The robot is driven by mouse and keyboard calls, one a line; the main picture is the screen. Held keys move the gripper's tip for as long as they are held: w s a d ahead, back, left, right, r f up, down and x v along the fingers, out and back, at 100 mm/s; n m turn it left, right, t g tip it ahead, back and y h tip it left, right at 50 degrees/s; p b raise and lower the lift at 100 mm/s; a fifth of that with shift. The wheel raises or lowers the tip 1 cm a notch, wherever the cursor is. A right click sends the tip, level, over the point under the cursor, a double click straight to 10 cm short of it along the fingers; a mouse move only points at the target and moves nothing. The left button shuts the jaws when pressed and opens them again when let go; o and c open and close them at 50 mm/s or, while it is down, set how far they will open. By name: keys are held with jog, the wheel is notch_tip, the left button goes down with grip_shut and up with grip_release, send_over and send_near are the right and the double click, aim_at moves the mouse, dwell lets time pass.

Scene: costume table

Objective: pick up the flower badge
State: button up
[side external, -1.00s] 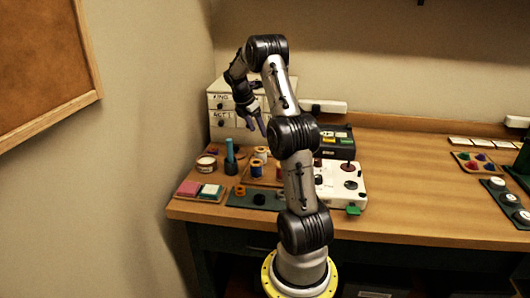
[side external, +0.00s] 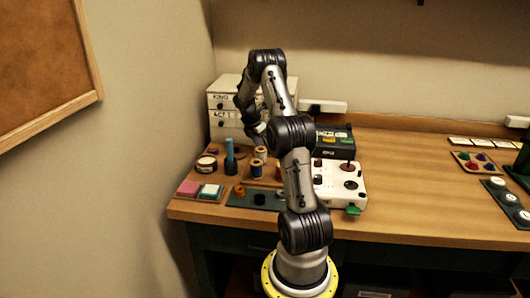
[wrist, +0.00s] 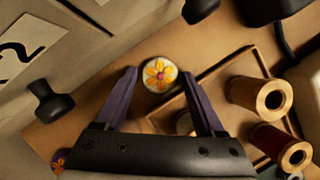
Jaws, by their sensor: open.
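The flower badge (wrist: 158,68) is a small round white disc with an orange-yellow flower and a magenta centre. In the wrist view it lies on the brown wooden surface at upper middle. My gripper (wrist: 159,80) is open, with its two purple fingers on the left and right of the badge. Gaps show between the fingertips and the badge, and nothing is held. In the side view my gripper (side external: 260,134) is low in front of the drawer box, partly hidden by my arm. I cannot make out the badge there.
The white drawer box (side external: 225,105) with dark knobs stands close behind; a knob (wrist: 48,103) shows left of the fingers. Thread spools (wrist: 262,95) stand close on the right. A white machine (side external: 342,182) stands right of my arm. The table's middle (side external: 415,185) is clear.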

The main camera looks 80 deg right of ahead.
jog(key=c, duration=1.1)
